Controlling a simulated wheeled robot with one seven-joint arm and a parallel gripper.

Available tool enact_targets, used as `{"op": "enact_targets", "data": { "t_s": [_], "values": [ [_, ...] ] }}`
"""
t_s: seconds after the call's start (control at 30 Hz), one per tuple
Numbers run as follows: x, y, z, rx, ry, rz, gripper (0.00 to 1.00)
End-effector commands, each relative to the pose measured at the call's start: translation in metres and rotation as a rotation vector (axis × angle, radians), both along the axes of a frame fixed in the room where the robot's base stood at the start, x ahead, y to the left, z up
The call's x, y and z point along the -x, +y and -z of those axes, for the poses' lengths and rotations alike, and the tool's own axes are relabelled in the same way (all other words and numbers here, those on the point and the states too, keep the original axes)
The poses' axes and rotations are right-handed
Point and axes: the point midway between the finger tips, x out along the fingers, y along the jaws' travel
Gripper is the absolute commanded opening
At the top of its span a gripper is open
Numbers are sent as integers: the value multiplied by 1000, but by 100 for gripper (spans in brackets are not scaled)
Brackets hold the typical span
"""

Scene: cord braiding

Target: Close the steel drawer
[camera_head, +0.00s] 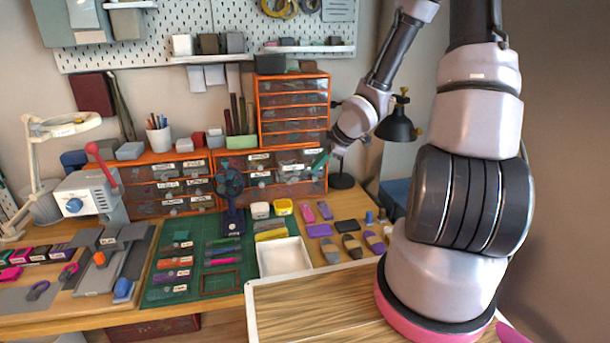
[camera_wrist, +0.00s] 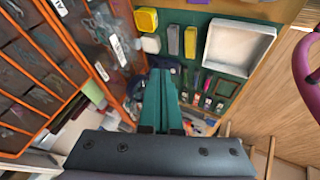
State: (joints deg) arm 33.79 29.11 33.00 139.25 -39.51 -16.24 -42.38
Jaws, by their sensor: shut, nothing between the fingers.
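Orange cabinets with clear, labelled drawers stand at the back of the bench. The labels are too small to read, so I cannot tell which drawer is the steel one. My gripper (camera_head: 320,161) is at the right end of the lower right cabinet (camera_head: 270,176), its green fingers shut and empty. In the wrist view the shut fingers (camera_wrist: 160,84) point past a clear drawer front (camera_wrist: 118,48) with a white label, to their left. That front seems to stand forward of the orange frame; how far is unclear. I cannot tell whether the fingers touch it.
A blue fan (camera_head: 231,190) stands before the cabinets. A black lamp (camera_head: 398,126) stands right of the cabinets. A yellow box (camera_head: 283,207) sits near the drawer fronts.

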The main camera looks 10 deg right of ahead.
Motion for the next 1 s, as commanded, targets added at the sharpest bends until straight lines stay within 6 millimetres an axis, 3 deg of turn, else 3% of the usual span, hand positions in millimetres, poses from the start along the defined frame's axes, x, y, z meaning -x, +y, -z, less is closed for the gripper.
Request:
{"op": "enact_targets", "data": {
  "t_s": [0.23, 0.6, 0.8, 1.0],
  "values": [
    [-11, 11, 21, 1, 3, -3, 0],
    [-46, 38, 84, 1, 5, 1, 0],
    [-75, 34, 82, 1, 1, 4, 0],
    [-85, 35, 82, 1, 2, 4, 0]
  ]
}}
